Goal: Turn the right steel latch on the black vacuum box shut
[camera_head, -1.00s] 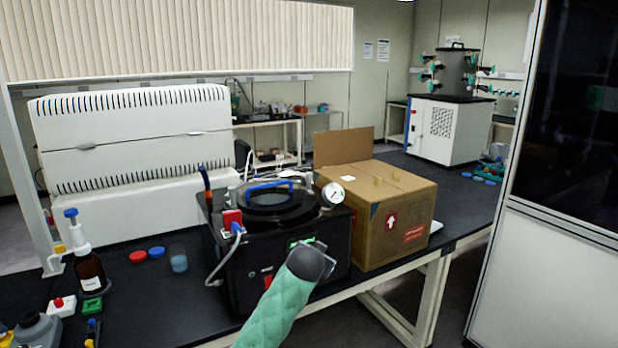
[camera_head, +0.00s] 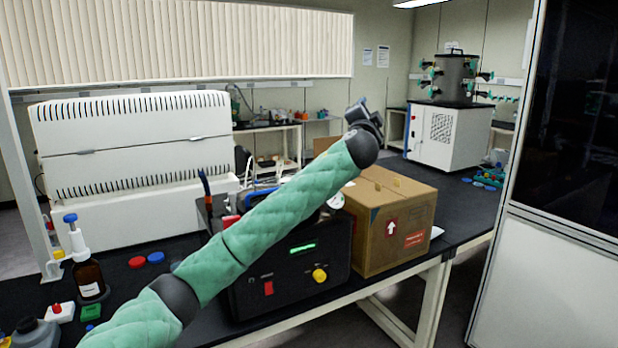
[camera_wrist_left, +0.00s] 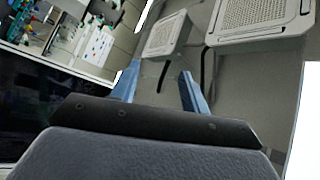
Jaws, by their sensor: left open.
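The black vacuum box (camera_head: 318,257) stands on the bench with its front panel toward me. Its lid and most of its top are hidden behind my left arm, and I cannot make out the right steel latch. My left gripper (camera_head: 357,108) is raised well above and to the right of the box, over the cardboard box's back edge, touching nothing. In the left wrist view the two blue fingers (camera_wrist_left: 158,90) are apart with nothing between them. My right gripper is in neither view.
A cardboard box (camera_head: 397,232) with raised flap stands right beside the vacuum box. A tall dark-windowed cabinet (camera_head: 560,250) stands at right. The left wrist view shows grated panels (camera_wrist_left: 262,18).

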